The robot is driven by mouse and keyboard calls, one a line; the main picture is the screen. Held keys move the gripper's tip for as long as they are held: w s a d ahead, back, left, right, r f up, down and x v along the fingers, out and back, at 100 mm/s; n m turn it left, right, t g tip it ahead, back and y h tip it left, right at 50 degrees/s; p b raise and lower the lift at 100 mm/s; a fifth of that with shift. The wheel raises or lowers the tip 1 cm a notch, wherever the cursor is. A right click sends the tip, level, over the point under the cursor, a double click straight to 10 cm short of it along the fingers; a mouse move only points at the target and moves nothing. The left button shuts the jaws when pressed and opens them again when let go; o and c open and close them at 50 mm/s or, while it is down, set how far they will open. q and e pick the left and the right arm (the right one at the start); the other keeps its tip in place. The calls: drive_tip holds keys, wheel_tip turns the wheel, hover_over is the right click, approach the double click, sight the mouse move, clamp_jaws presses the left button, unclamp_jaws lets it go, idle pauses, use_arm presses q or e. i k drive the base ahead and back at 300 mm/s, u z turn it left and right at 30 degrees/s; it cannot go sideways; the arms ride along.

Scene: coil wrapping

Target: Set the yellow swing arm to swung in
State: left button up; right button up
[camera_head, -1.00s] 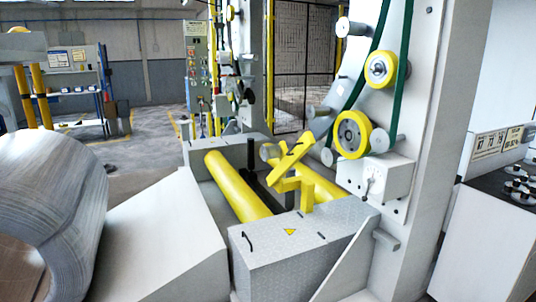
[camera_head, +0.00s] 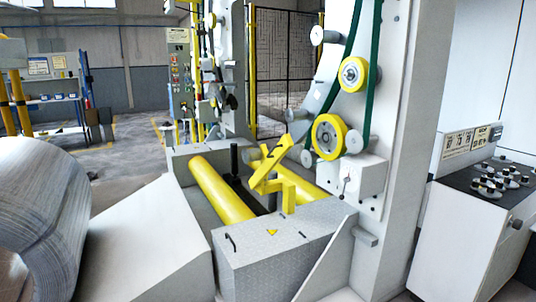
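The yellow swing arm (camera_head: 272,171) stands on a bracket above the wrapping machine's bed, near the centre of the view. Its bar slants upward to the right, and its lower part joins a yellow post (camera_head: 289,195) on the grey checker-plate box (camera_head: 268,246). Yellow rollers (camera_head: 221,190) lie to the left of it and behind it. Neither of my grippers shows in this view.
A large metal coil (camera_head: 42,215) sits at the left, beside a grey sloped block (camera_head: 142,240). A white column with yellow pulleys (camera_head: 329,136) and a green belt rises right of the arm. A control desk (camera_head: 485,185) stands at the far right. Open floor shows at the back left.

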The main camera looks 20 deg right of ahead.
sight(269, 160)
drive_tip(key=z, duration=1.65)
drive_tip(key=i, duration=1.75)
drive_tip(key=z, duration=0.2)
